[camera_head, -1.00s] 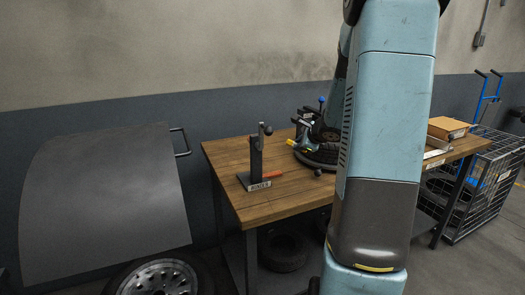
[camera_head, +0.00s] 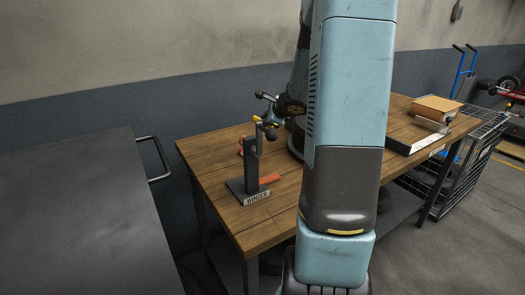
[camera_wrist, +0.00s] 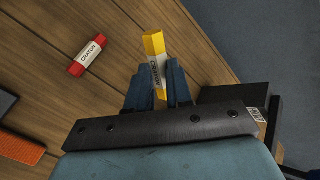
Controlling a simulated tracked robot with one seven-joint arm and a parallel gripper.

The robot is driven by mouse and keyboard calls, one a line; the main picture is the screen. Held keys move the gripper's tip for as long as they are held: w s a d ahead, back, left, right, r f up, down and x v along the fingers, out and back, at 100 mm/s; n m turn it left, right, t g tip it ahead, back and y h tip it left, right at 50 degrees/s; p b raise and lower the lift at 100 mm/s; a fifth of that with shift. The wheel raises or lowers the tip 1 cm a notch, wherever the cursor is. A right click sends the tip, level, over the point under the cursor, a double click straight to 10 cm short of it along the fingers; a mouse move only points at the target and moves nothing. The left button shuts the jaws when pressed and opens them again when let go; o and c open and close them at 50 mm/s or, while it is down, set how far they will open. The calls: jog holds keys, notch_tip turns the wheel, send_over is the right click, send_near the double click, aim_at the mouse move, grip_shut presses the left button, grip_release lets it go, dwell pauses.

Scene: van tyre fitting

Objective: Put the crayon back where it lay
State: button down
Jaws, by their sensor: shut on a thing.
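My gripper (camera_wrist: 158,86) is shut on a yellow crayon (camera_wrist: 153,44) with a pale printed label, which sticks out past the fingertips in the wrist view. In the head view the yellow crayon (camera_head: 257,118) shows small beside the top of the black stand, above the bench. A red crayon (camera_wrist: 87,57) with a white "CRAYON" label lies on the wooden bench top (camera_wrist: 120,25), apart from my gripper. Whether the yellow crayon touches the bench cannot be told.
The black stand (camera_head: 252,170) labelled WINDER stands on the bench (camera_head: 215,155), close to my gripper. An orange bar (camera_head: 269,179) lies by its base. A cardboard box (camera_head: 436,106) is at the right end. A grey panel (camera_head: 85,220) stands left of the bench.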

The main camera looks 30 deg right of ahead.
jog(key=shift+s+d, duration=0.1)
jog(key=shift+d, duration=0.1)
notch_tip(320, 180, down, 10)
jog(key=c, duration=1)
grip_release()
jog(key=v, duration=1.2)
